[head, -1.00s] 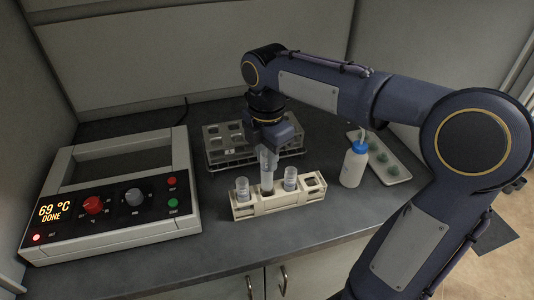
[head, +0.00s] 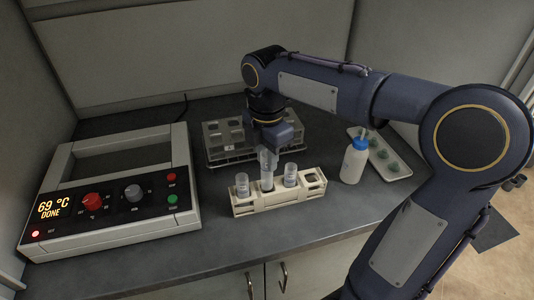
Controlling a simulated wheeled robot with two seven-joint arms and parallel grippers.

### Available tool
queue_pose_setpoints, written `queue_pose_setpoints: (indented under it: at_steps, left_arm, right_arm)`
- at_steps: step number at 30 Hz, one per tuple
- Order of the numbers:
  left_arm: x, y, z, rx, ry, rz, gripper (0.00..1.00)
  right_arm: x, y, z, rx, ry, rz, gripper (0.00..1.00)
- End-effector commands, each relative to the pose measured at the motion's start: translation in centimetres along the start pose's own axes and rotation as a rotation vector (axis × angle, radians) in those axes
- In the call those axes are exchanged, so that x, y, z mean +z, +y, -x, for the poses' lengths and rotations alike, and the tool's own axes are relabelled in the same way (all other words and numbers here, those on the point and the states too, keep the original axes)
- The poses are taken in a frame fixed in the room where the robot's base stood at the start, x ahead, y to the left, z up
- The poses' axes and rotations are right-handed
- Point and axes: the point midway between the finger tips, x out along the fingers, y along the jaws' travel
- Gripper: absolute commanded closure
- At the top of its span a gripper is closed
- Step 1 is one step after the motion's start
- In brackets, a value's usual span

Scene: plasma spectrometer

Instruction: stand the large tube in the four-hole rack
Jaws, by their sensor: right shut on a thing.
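My right gripper (head: 269,150) points down over the four-hole rack (head: 262,208) and is shut on the large tube (head: 267,177), a clear upright tube. The tube's lower part is in the rack's second hole from the left; the rack's front wall hides its bottom end. Two other clear tubes stand in the rack, one on the left (head: 242,184) and one on the right (head: 290,175) of the large tube. The rightmost hole (head: 312,177) looks empty. My left gripper is not in view.
A larger wire-framed rack (head: 225,137) stands behind the four-hole rack. A heater box (head: 125,200) reading 69 °C DONE is at left. A blue-capped bottle (head: 354,163) and a white tray (head: 391,164) are at right.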

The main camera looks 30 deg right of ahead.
Motion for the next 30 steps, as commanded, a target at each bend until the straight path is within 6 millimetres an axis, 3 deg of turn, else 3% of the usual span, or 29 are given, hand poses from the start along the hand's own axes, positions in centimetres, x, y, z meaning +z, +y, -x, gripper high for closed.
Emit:
queue_pose_setpoints:
  at_steps: [19,30]
  left_arm:
    - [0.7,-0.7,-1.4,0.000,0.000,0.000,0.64]
    - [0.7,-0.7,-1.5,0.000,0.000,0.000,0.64]
  right_arm:
    - [0.0,0.0,-2.8,-0.001,0.000,0.000,1.00]
    - [0.0,0.0,-2.9,0.000,0.000,0.000,1.00]
